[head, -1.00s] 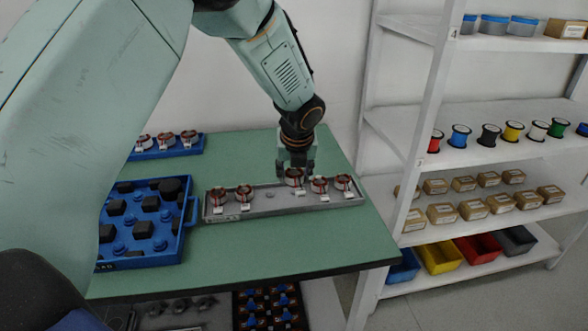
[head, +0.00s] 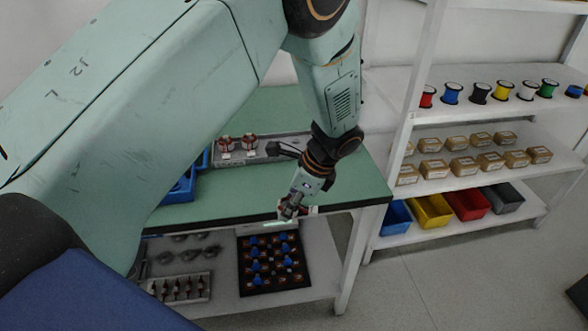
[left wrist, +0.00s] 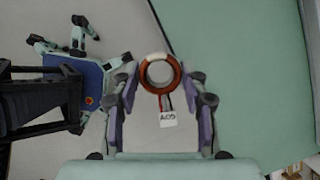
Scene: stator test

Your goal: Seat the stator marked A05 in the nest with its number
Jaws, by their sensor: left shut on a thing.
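My left gripper (head: 294,207) is shut on a stator and holds it out by the table's front edge. In the left wrist view the stator (left wrist: 145,76) is a copper-coloured ring with a whitish patch, between the two fingers (left wrist: 159,100). Wires and a white tag (left wrist: 168,119) hang from it; the tag starts with A0 and its last character is hard to read. In the head view the gripper mostly hides it. Two other tagged stators (head: 225,143) (head: 249,142) sit on the grey tray (head: 270,148). No nest number is legible. My right gripper is out of view.
A blue tray (head: 181,190) is mostly hidden behind my left arm. The green table (head: 220,203) is clear in front of the grey tray. Below are a black tray (head: 272,288) and a grey rack (head: 180,288). A white shelf unit (head: 440,112) stands at right.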

